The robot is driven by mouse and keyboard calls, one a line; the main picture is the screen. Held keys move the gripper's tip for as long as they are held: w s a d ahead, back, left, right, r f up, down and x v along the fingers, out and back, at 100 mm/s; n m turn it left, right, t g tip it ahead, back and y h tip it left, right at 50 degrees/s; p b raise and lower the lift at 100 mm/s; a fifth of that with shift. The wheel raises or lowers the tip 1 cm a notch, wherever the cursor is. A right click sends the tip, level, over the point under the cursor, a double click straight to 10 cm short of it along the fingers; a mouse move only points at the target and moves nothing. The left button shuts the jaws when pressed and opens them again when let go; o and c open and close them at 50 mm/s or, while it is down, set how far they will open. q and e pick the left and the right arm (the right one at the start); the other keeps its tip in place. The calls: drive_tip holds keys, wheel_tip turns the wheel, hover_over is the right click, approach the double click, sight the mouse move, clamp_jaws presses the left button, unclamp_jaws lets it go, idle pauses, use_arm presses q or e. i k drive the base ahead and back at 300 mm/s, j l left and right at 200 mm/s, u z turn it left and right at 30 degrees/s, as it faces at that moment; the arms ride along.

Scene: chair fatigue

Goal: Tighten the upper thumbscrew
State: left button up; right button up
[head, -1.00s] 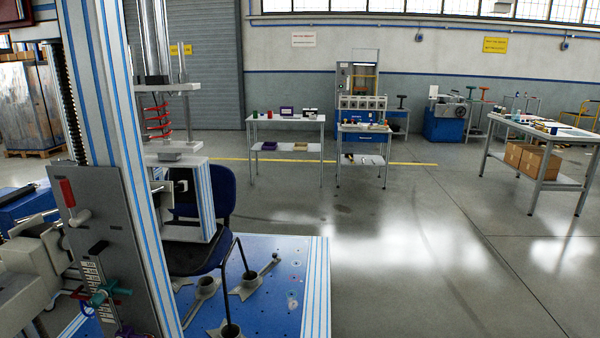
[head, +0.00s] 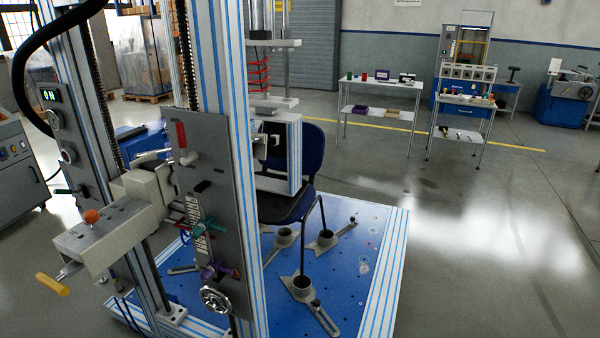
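The chair test rig stands at left and centre in the head view. Its grey upright panel (head: 226,170) carries a red lever (head: 182,135), a small black knob (head: 203,186), a teal valve (head: 203,226), a purple valve (head: 218,270) and a round handwheel (head: 215,299). A grey box (head: 100,238) juts out left of the panel, with an orange knob (head: 91,216) on top and a yellow handle (head: 52,284) at its end. I cannot tell which part is the upper thumbscrew or how tight it is. Neither of my grippers shows.
A blue office chair (head: 309,146) stands on the rig's blue base plate (head: 350,260), among grey clamps (head: 303,289). A control box (head: 50,113) reading "ON" is on the left post. A side table (head: 385,84) stands behind.

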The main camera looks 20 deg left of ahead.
sight(196, 231)
drive_tip(key=u, duration=1.25)
drive_tip(key=j+z, duration=0.1)
drive_tip(key=j, duration=0.15)
drive_tip(key=i, duration=0.05)
